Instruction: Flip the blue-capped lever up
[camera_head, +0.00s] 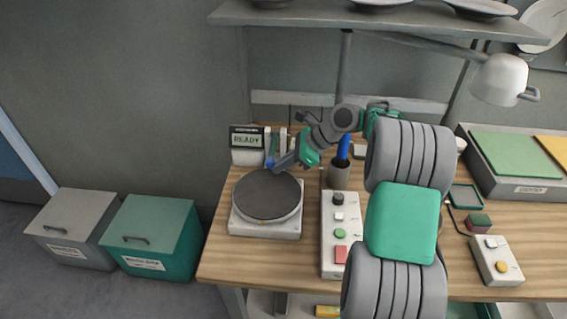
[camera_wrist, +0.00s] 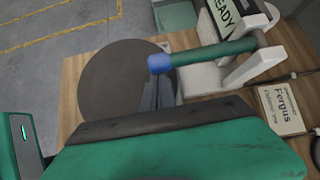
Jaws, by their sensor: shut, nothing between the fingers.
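The lever is a teal rod with a blue cap (camera_wrist: 160,63), pivoted in a white bracket (camera_wrist: 236,74) behind the round dark plate (camera_wrist: 122,78). In the wrist view the rod runs from the bracket out to the cap near the plate's edge. In the head view the blue cap (camera_head: 270,162) shows small, just left of my fingertips. My gripper (camera_head: 278,164) is shut and empty. In the wrist view its fingertips (camera_wrist: 158,86) lie right by the cap, just below it in the picture; whether they touch it I cannot tell.
A READY display (camera_head: 246,140) stands left of the bracket. A white button box (camera_head: 340,262) and a grey cup (camera_head: 339,176) with a blue item are on the bench to the right. A shelf (camera_head: 300,14) hangs above. A name card (camera_wrist: 281,108) lies beside the bracket.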

